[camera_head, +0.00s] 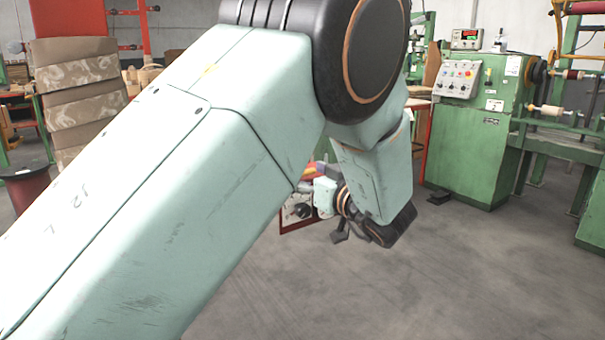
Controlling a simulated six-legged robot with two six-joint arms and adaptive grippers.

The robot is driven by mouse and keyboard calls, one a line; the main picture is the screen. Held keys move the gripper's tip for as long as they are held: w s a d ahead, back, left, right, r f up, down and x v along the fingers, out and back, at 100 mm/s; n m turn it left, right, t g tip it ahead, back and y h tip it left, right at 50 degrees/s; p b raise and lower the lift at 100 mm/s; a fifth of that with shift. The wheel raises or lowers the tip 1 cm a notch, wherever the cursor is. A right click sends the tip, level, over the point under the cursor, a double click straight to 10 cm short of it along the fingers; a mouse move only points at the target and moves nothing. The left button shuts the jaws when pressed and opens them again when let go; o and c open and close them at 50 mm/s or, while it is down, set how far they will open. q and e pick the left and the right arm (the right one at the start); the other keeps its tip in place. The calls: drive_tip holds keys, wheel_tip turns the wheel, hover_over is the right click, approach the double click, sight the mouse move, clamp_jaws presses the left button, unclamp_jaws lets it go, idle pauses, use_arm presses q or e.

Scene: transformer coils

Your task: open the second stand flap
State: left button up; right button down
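My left arm comes in from the left and fills the middle of the view. Its gripper (347,234) is small, dark and partly hidden by my own wrist links, low over the grey floor. I cannot tell whether its fingers are apart or closed. Behind it is a small red-framed object (297,216) with colourful items above, mostly covered by my arm. I cannot tell whether it is part of a stand. No stand flap can be clearly made out. My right gripper is not in view.
A green machine (476,140) with a control panel (457,78) and spools stands at the right. The floor (430,285) at the lower right is clear.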

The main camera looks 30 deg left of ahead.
use_arm(q)
drive_tip(key=shift+s+d+r, duration=0.1)
drive_tip(key=shift+s+r, duration=0.1)
drive_tip(key=shift+s, duration=0.05)
drive_tip(key=shift+c, duration=1.2)
drive_tip(key=shift+w+f, duration=0.15)
drive_tip(key=shift+w, duration=0.05)
drive_tip(key=c, duration=1.4)
drive_tip(key=shift+c, duration=0.2)
drive_tip(key=shift+s, duration=0.1)
